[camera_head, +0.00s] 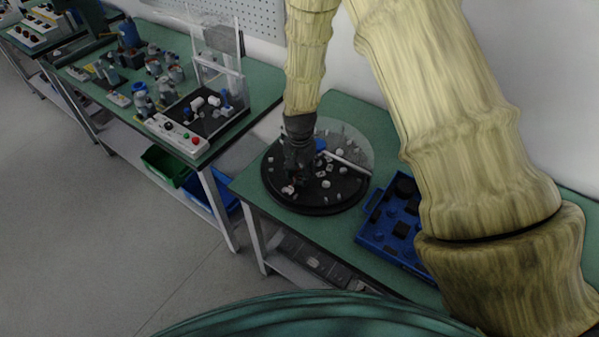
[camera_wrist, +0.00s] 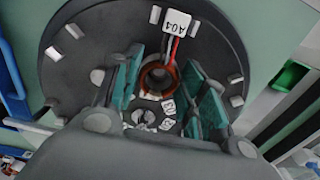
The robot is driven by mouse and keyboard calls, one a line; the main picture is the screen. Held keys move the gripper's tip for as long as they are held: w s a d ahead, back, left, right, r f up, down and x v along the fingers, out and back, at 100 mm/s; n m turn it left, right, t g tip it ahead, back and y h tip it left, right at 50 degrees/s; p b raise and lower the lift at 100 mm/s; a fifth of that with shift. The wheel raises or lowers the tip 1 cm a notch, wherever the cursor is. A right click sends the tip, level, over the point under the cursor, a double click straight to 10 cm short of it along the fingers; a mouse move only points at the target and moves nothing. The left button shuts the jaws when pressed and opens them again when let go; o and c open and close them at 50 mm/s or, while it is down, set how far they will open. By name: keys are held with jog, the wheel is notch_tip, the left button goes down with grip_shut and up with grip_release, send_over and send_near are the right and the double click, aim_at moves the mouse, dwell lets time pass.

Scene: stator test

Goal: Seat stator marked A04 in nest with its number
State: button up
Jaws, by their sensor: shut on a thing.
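The stator (camera_wrist: 158,78) is a copper-coloured ring with red and dark leads running to a white tag marked A04 (camera_wrist: 176,22). My gripper (camera_wrist: 162,88) is shut on it, with teal pads on either side of the ring. The stator is above a black round plate (camera_wrist: 90,42); I cannot tell whether it touches the plate. Just below it in the wrist view are a round metallic fitting (camera_wrist: 143,118) and small white number labels (camera_wrist: 168,107), too small to read surely. In the head view my gripper (camera_head: 298,178) is over the black round plate (camera_head: 318,207) and hides the stator.
Small light pieces sit around the plate, and a clear guard (camera_head: 352,142) stands behind it. A blue tray (camera_head: 368,238) with dark parts lies to the right on the green bench (camera_head: 250,180). Another bench with a clear-walled fixture (camera_head: 218,75) stands at left.

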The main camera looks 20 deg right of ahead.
jog(key=shift+f, duration=0.3)
jog(key=o, duration=1.2)
jog(key=shift+c, duration=0.2)
notch_tip(320, 180, up, 12)
dwell(0.6)
